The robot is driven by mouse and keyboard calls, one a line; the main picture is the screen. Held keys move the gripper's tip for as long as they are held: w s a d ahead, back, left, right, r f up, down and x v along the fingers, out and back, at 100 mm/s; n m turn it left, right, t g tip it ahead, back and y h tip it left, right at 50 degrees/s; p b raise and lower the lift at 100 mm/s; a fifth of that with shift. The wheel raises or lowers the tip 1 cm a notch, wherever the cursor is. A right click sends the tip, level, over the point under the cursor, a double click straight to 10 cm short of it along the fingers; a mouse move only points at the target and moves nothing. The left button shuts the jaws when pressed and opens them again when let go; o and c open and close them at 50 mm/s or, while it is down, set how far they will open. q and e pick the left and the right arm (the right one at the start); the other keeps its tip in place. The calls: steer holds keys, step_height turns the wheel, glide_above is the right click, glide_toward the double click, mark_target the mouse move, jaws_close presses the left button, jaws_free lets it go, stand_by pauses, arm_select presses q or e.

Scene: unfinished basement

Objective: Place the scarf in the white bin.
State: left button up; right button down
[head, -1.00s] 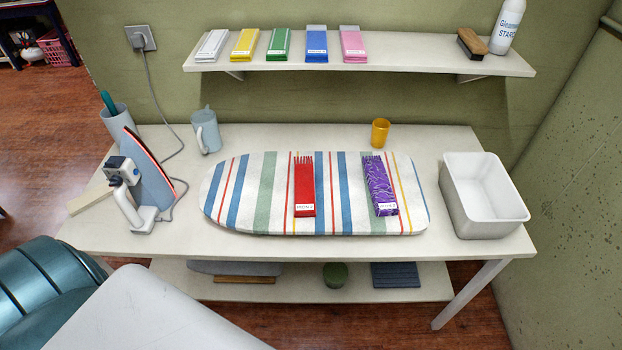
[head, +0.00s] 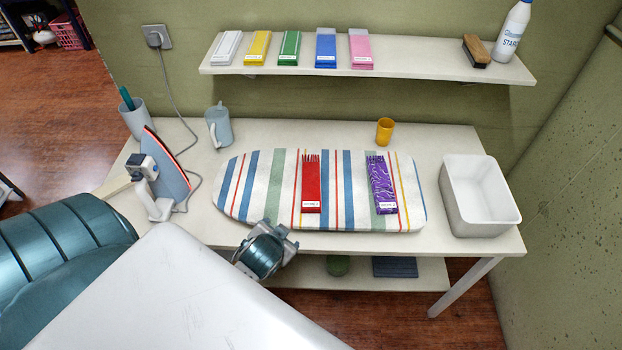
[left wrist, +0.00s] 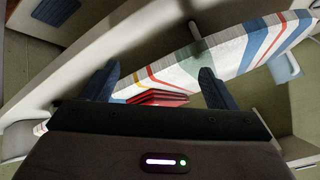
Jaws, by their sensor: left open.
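A folded red scarf (head: 311,185) with a fringed far end and a white label lies on the striped ironing board (head: 266,190). A folded purple patterned scarf (head: 381,187), also fringed and labelled, lies to its right. The white bin (head: 456,205) stands at the table's right end and looks empty. My left gripper (head: 276,236) is at the board's front edge, left of and nearer than the red scarf. In the left wrist view its fingers are apart, and the red scarf (left wrist: 158,97) shows beyond the gap, not held. My right gripper is out of view.
An iron (head: 168,180) stands at the table's left, near a grey pitcher (head: 219,127). A yellow cup (head: 385,131) stands behind the board. Several folded cloths, a brush (head: 476,50) and a starch bottle (head: 513,32) are on the wall shelf (head: 420,62).

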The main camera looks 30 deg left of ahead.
arm_select(q)
steer(key=w+r+m+t, duration=0.5)
steer(key=w+r+t, duration=0.5)
steer(key=w+r, duration=0.5)
steer(key=w+d+r+m+g+h+p, duration=0.1)
steer(key=w+d+r+m+g+h, duration=0.2)
steer(key=d+m+h, duration=0.55)
steer(key=w+d+r+m+h, duration=0.35)
steer(key=m+h, duration=0.25)
steer(key=m, duration=0.6)
steer(key=m+g+y+b, duration=0.3)
steer(key=g+y+b, duration=0.2)
steer(key=g+y, duration=0.8)
glide_above(311, 179)
steer(key=f, duration=0.5)
steer(key=f+g+h, duration=0.1)
steer(key=f, duration=0.4)
steer(key=f+h, duration=0.1)
steer(key=f, duration=0.4)
steer(key=shift+a+f+n+g, duration=0.1)
steer(key=shift+a+n+g, duration=0.15)
steer(key=shift+a+g, duration=0.15)
steer(key=f+b, duration=0.2)
steer(key=f, duration=0.1)
steer(key=f+b, duration=0.2)
steer(key=shift+d+f, duration=0.2)
steer(key=shift+d, duration=0.2)
steer(key=shift+r, duration=0.1)
